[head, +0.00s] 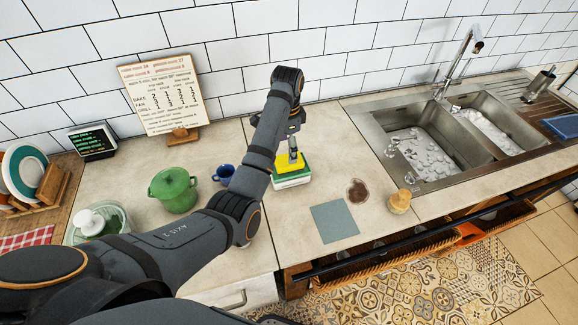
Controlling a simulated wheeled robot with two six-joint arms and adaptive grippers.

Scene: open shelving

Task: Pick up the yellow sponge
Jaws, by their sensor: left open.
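The yellow sponge (283,167) lies on the counter left of the sink, below my left gripper. Green and white layers show beneath the yellow; I cannot tell whether they are one sponge or a stack. My left gripper (293,157) points down right over the yellow top and is open. Its fingers hide part of the sponge, and I cannot tell whether they touch it. My right gripper is out of view.
A blue mug (224,173) and green pot (174,189) stand left of my arm. The double sink (425,150) is right.

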